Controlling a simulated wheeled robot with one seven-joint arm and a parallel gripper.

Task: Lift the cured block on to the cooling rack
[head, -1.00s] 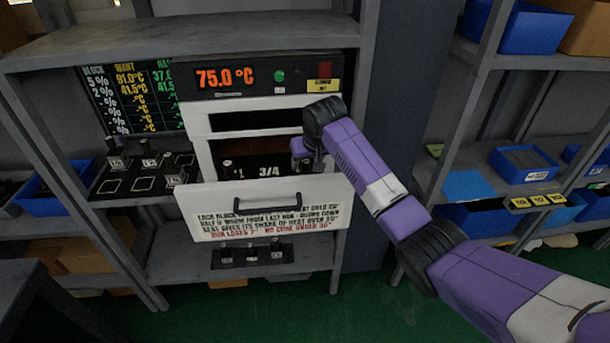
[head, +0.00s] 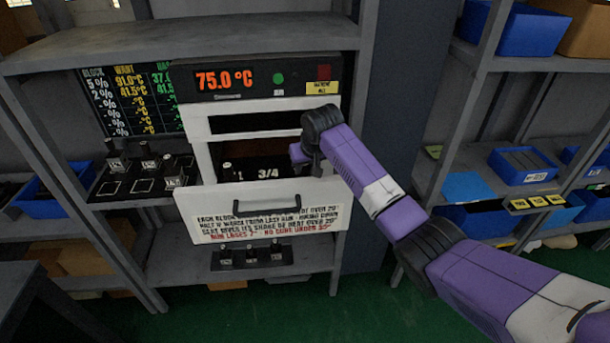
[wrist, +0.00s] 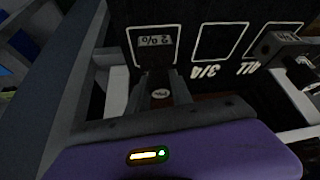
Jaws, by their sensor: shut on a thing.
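My gripper (head: 299,160) reaches over the open oven drawer (head: 262,212), at its right side. A small label reading 2 % shows beside the block within a white outline. The block's underside is hidden, so I cannot tell whether it touches the drawer floor. Another labelled block (wrist: 275,43) stays in the drawer, and it shows at the left in the head view (head: 228,173). I cannot tell which rack is the cooling rack.
A black outlined tray (head: 113,188) with several blocks stands left of the oven. A dark rack (head: 252,262) with several blocks is on the shelf below the drawer. The oven display (head: 224,79) reads 75.0 °C.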

